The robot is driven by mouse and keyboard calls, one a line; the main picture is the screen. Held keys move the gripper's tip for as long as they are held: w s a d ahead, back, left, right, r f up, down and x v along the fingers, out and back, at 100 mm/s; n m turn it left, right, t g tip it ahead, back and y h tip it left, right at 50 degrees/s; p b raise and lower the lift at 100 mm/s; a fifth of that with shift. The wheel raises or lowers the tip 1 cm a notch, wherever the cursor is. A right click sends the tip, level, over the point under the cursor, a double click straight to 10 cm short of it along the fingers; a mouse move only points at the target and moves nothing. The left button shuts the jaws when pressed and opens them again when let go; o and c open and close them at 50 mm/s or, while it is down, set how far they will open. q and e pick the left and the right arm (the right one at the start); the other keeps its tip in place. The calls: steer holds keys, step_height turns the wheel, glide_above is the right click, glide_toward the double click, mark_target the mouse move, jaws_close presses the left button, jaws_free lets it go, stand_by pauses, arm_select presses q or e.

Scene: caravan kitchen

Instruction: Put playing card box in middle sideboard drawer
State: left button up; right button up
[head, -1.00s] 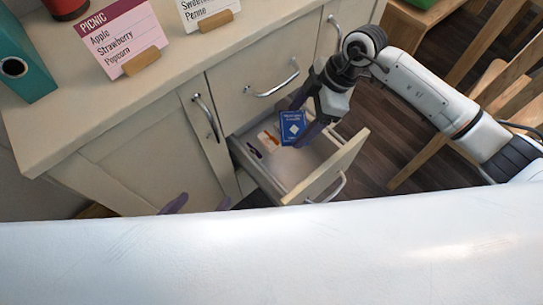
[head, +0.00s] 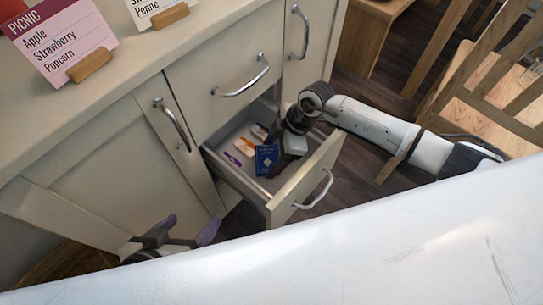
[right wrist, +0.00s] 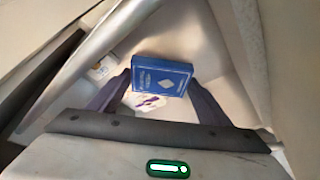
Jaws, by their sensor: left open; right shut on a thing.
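The playing card box (head: 266,160) is blue with a pale diamond on its face. It also shows in the right wrist view (right wrist: 160,76), between my two dark fingers. My right gripper (head: 280,160) is shut on it and holds it inside the open drawer (head: 285,193), below the front's top edge. I cannot tell whether the box touches the drawer floor. The open drawer sits below a closed drawer (head: 220,88) of the sideboard. My left gripper (head: 187,232) is open and empty, low in front of the sideboard's left doors.
Small orange-and-white items and a purple one (head: 245,147) lie in the drawer's back left. The sideboard top (head: 140,60) holds a pink picnic sign (head: 62,40) and another card. Wooden chairs (head: 490,90) stand at the right. A white surface (head: 350,240) fills the foreground.

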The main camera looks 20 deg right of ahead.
steer(key=shift+f, duration=0.15)
steer(key=shift+f, duration=0.25)
steer(key=o, duration=1.2)
steer(key=shift+r, duration=0.35)
arm_select(q)
steer(key=a+r+t+p, duration=0.1)
steer(key=p, duration=0.1)
steer(key=s+a+r+n+t+y+p, duration=0.1)
steer(key=r+p, duration=0.1)
steer(key=p, duration=0.1)
steer(key=shift+s+a+r, duration=0.2)
steer(key=shift+a, duration=0.2)
arm_select(e)
steer(key=v, duration=1.2)
